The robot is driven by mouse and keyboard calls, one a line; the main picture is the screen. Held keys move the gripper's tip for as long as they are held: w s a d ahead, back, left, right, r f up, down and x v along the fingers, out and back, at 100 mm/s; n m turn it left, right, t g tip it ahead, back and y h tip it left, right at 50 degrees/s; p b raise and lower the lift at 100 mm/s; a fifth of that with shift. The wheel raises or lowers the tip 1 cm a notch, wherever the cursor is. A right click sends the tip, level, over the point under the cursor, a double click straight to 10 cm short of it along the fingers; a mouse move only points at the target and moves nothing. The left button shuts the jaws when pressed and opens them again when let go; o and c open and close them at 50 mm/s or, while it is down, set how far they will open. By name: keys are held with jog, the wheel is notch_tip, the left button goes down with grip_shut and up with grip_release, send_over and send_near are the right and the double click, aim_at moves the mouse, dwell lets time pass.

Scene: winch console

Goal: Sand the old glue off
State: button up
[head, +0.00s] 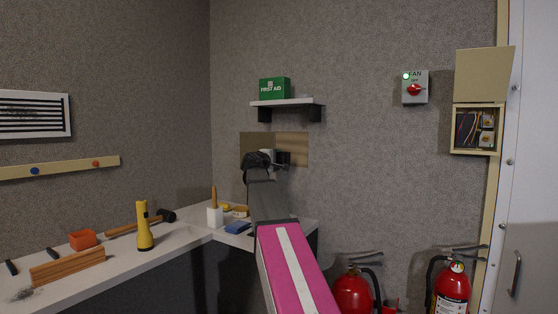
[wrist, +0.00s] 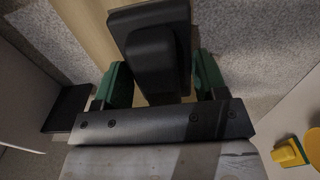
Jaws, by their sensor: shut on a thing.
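The old glue is a flat tan-brown patch (head: 297,141) on the grey wall below the small shelf. My gripper (head: 277,158) is in front of the patch, with my arm hiding part of it. In the wrist view my gripper (wrist: 160,82) has its green fingertips closed on both sides of the handle of a black sanding block (wrist: 152,62). The block's wide plate faces the wall, over the tan patch (wrist: 90,25). I cannot tell whether the plate touches the wall.
A shelf (head: 287,102) with a green first aid box (head: 275,88) hangs above the patch. Below is a counter (head: 185,238) with a yellow flashlight (head: 144,226), a mallet (head: 165,216) and a blue item (head: 238,227). Fire extinguishers (head: 352,292) stand at lower right.

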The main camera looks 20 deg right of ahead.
jog(key=shift+v, duration=0.9)
jog(key=shift+v, duration=1.5)
